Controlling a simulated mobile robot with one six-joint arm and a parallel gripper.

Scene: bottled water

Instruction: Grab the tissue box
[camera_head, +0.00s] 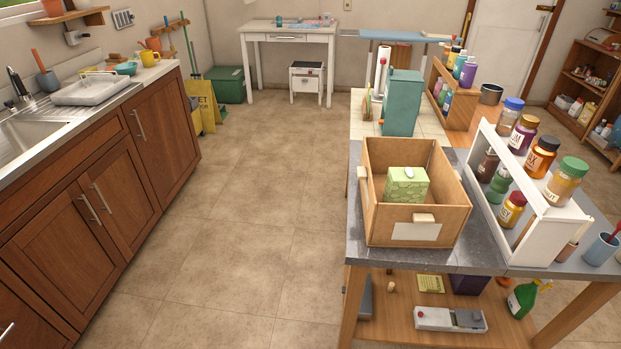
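A green patterned tissue box (405,186) with a light green top sits inside an open wooden box (448,191). The wooden box stands on the grey top of the table (357,238) at the right. Its front wall has a pale label and a small handle block, and it hides the lower part of the tissue box. A wall of the wooden box surrounds the tissue box on every side, with some open space around it. My gripper is not in view.
A white rack (541,222) with several jars stands close to the right of the wooden box. A teal box-shaped container (402,103) stands behind it. Wooden cabinets (106,186) line the left side. The tiled floor (250,200) between cabinets and table is clear.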

